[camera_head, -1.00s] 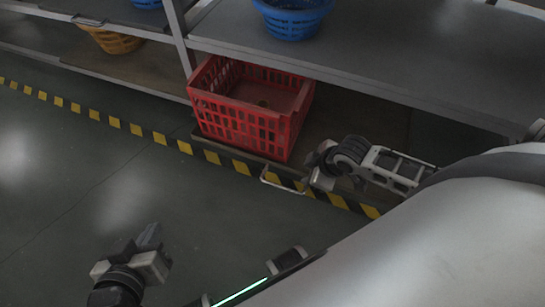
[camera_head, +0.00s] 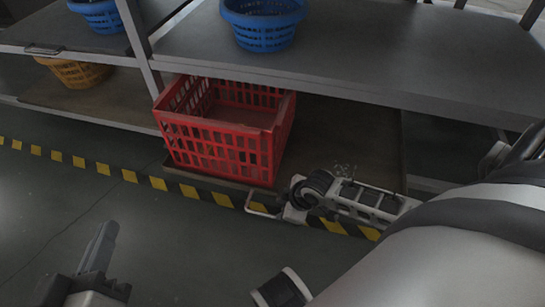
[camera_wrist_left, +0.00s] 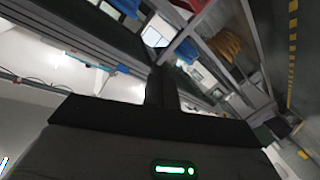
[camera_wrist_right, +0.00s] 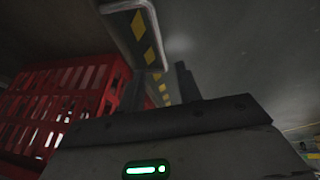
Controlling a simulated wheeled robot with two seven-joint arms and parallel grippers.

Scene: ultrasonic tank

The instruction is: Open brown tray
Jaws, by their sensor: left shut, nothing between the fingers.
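The brown tray (camera_head: 350,135) is the low, flat board under the red crate, with a pale loop handle (camera_head: 262,211) at its front edge. My right gripper (camera_head: 286,214) is at the right end of this handle. In the right wrist view its two fingers (camera_wrist_right: 160,88) stand apart, and the handle (camera_wrist_right: 157,62) shows just beyond them, near the gap. I cannot tell whether they touch it. My left gripper (camera_head: 103,245) is low at the left, away from the tray. In the left wrist view its fingers (camera_wrist_left: 161,88) are together and empty.
A red crate (camera_head: 220,140) sits on the tray. Above is a grey shelf (camera_head: 370,60) with a blue basket (camera_head: 263,25). An orange basket (camera_head: 75,72) is at the left. A yellow-black floor stripe (camera_head: 130,176) runs in front; the floor there is clear.

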